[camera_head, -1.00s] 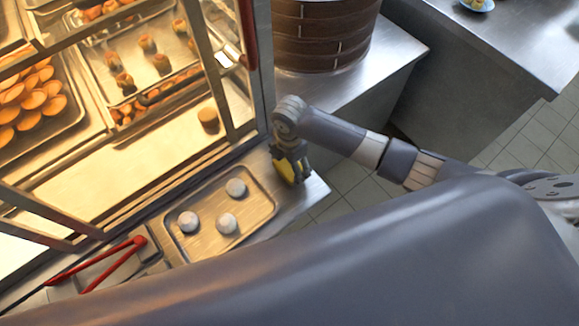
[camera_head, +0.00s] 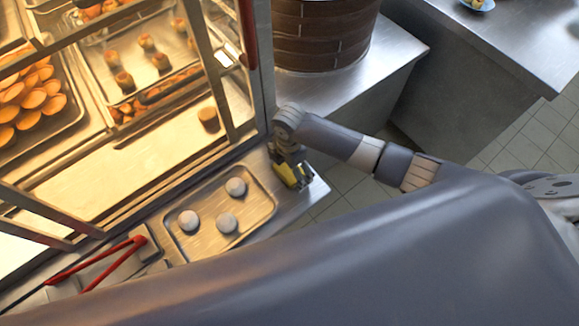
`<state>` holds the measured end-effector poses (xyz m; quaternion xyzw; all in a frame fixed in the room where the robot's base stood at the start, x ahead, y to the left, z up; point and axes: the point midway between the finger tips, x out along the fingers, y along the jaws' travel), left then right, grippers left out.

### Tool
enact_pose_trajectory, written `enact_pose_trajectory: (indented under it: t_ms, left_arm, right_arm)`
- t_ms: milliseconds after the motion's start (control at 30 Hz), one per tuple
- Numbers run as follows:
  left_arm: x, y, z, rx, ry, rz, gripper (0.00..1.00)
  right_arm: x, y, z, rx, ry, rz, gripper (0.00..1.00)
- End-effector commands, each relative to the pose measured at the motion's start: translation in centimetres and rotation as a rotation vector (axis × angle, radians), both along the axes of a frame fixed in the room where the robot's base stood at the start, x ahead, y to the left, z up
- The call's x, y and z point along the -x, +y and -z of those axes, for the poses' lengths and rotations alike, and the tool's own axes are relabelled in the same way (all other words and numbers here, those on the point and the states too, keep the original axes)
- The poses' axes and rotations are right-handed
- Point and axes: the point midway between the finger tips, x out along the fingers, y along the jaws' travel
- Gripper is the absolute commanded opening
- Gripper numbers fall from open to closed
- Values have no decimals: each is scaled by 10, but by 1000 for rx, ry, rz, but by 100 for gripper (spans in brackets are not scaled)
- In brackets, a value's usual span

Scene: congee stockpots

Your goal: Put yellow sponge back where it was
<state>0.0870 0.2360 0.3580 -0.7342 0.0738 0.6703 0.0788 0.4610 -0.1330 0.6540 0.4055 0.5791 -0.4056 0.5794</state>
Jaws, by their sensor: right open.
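The yellow sponge (camera_head: 290,176) lies on the steel counter near its right corner, to the right of a metal tray. My right gripper (camera_head: 291,172) is over the sponge, pointing down, with its dark fingers around or just above it. The right gripper is open. The fingers hide part of the sponge, and I cannot tell whether they touch it. My left gripper is not in view.
A metal tray (camera_head: 262,213) holds three white round buns. Red-handled tongs (camera_head: 138,241) lie to its left. A lit glass cabinet with pastries stands behind. A brown round steamer (camera_head: 322,40) stands on the back counter. The counter's right corner is close to the sponge.

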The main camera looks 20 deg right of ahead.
Motion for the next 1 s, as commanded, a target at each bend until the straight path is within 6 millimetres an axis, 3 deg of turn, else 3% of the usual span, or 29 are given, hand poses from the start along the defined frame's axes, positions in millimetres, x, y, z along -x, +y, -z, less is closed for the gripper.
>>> enact_pose_trajectory:
  t_ms: [233, 700, 1000]
  left_arm:
    - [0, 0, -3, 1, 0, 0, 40]
    - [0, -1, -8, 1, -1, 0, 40]
    - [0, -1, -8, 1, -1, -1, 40]
  right_arm:
    - [-1, 0, -15, 0, -3, 1, 99]
    - [-1, 0, -107, -2, -2, -1, 99]
    - [0, 0, -123, -1, 1, 1, 99]
